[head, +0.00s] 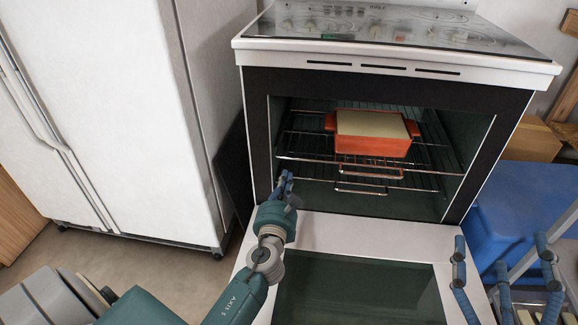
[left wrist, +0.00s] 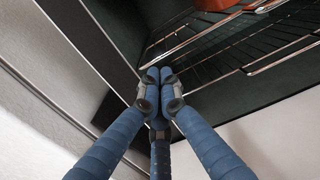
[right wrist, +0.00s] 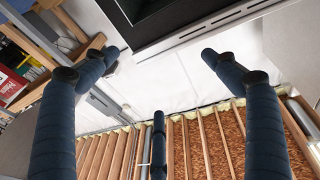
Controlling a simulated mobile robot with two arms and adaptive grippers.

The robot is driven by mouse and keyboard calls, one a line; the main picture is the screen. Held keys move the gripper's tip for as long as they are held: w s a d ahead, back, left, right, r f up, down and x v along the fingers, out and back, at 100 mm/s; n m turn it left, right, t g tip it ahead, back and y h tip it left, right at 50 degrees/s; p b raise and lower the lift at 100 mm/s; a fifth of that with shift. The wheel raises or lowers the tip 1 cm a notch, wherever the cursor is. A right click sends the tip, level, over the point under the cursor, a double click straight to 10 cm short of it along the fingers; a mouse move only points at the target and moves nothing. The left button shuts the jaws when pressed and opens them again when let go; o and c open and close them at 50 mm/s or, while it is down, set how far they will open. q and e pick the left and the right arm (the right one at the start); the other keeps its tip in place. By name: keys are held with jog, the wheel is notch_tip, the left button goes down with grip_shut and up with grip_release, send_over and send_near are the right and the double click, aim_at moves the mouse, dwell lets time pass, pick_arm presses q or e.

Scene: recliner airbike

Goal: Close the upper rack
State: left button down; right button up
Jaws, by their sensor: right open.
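The oven (head: 255,120) stands with its door (head: 350,235) folded down. Inside, the upper rack (head: 310,159) carries an orange-red dish with a pale top (head: 372,146). Wire bars also show in the left wrist view (left wrist: 262,68). My left gripper (head: 285,184) is over the inner edge of the lowered door, at the left side of the oven opening. Its fingertips meet in the left wrist view (left wrist: 160,76), with nothing seen between them. My right gripper (head: 504,257) is open and empty, right of the door. Whether my left gripper touches a rack is unclear.
A white fridge (head: 130,110) stands left of the oven. A blue bin (head: 525,205) and a cardboard box (head: 530,140) are at the right. A second wire rack (head: 360,190) shows lower in the oven. Bare floor (head: 150,270) lies at the left front.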

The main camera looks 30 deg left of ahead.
pick_arm(q)
send_near(293, 147)
jog(key=shift+w+a+f+b, duration=0.2)
jog(key=shift+w+a+b, duration=0.1)
jog(key=shift+w+b, duration=0.25)
pick_arm(e)
jog(key=shift+s+a+r+t+y, duration=0.1)
jog(key=shift+s+r+t+y, duration=0.25)
jog(key=shift+r, duration=0.55)
jog(key=shift+s+r+t+y, duration=0.1)
jog(key=shift+s+r+t, duration=0.1)
jog(key=shift+r+t, duration=0.5)
jog(key=shift+s+a+r+t+y, duration=0.15)
jog(key=shift+s+r+t, duration=0.1)
jog(key=shift+r, duration=0.85)
jog(key=shift+d, duration=0.1)
pick_arm(q)
jog(key=shift+w+a, duration=0.15)
jog(key=shift+w, duration=0.25)
jog(key=x, duration=0.4)
jog(key=shift+b, duration=0.35)
jog(key=x, duration=0.3)
jog(key=shift+w+a+b, duration=0.15)
jog(key=shift+w+b, duration=0.25)
pick_arm(e)
jog(key=s+r+t+y, duration=0.1)
jog(key=s+r+t, duration=0.3)
jog(key=r, duration=0.3)
jog(key=shift+s+d+y, duration=0.3)
jog(key=shift+s, duration=0.45)
